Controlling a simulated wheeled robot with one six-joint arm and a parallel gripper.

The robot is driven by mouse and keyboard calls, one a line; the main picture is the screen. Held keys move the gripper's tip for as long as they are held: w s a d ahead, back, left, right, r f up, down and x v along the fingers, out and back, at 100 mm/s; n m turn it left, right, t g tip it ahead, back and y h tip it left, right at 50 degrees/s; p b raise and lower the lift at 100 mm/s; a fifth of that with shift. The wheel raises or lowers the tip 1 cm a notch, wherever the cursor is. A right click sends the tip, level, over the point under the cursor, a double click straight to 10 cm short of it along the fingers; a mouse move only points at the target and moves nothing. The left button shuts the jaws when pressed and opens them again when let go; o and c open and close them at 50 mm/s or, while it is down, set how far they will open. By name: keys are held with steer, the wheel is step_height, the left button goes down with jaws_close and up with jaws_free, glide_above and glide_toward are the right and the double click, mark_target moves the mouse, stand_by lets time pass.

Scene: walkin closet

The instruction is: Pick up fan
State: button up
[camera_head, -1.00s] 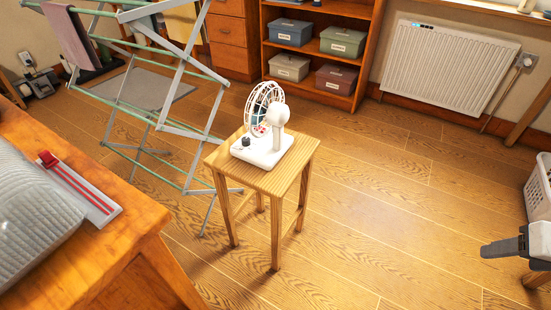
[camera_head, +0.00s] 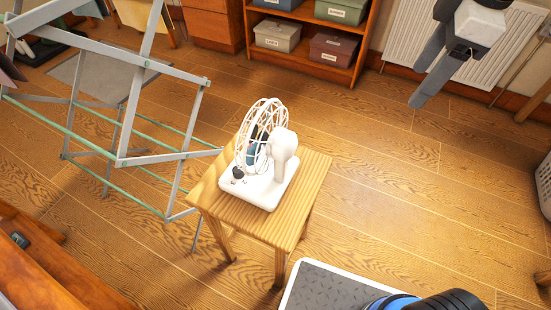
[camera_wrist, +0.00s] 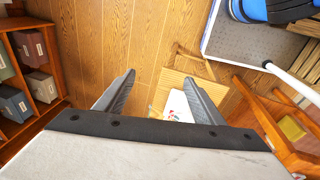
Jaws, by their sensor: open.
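The white fan (camera_head: 264,160) stands upright on a small wooden stool (camera_head: 305,205) in the middle of the head view. It has a round wire cage, a white rear housing and a flat base with a dark knob. My gripper (camera_head: 420,84) is raised at the upper right of the head view, apart from the fan. In the wrist view my gripper (camera_wrist: 158,82) shows two spread fingers with nothing held. There, part of the fan (camera_wrist: 178,107) and the stool (camera_wrist: 185,84) show near the right finger, which hides some of them.
A folding drying rack (camera_head: 120,150) stands left of the stool. A wooden shelf with storage boxes (camera_head: 331,47) and a white radiator (camera_head: 400,30) are at the back. A wooden table (camera_head: 50,275) is at lower left, a white basket (camera_head: 544,185) at the right edge. Floor right of the stool is clear.

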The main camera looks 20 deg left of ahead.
steer(key=s+a+r+n, duration=0.1)
steer(key=a+r+n, duration=0.15)
steer(key=a, duration=0.25)
steer(key=s+a+r+n+g, duration=0.1)
steer(key=a+n, duration=0.2)
steer(key=a, duration=0.2)
steer(key=s+a+r+n, duration=0.1)
steer(key=a+r+n, duration=0.15)
steer(key=a, duration=0.25)
step_height(320, 180, up, 3)
steer(key=n+h, duration=0.1)
steer(key=n, duration=0.8)
glide_above(261, 106)
steer(key=shift+g, duration=0.4)
steer(key=f, duration=1.2)
steer(key=shift+a, duration=0.35)
steer(key=shift+d+f, duration=0.2)
steer(key=shift+f, duration=1.2)
steer(key=shift+d+f, duration=0.15)
steer(key=shift+f, duration=1.25)
jaws_close()
